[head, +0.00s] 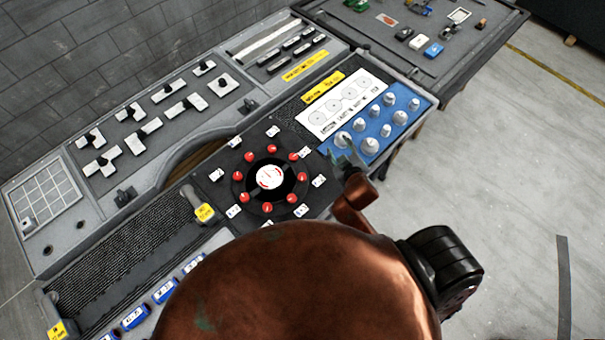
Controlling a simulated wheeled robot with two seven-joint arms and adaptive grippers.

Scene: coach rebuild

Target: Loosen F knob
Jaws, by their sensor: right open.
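A round black dial plate (258,190) with a white centre disc (270,177) carries a ring of several red knobs, such as one at its right (303,176) and one at its bottom (267,207). Small white letter tags (319,181) stand around the ring. Their letters are too small to read, so I cannot tell which knob is F. My right gripper (343,158) is open and empty, just right of the ring, by the lower left corner of the blue panel. It appears apart from the red knobs. My left gripper is not in view.
A blue panel (399,131) with several silver knobs lies right of the ring. A grey tray with switch blocks (167,92) is behind. A dark side table (455,62) holds small parts. My copper-coloured arm covers the front. Open floor (520,190) lies right.

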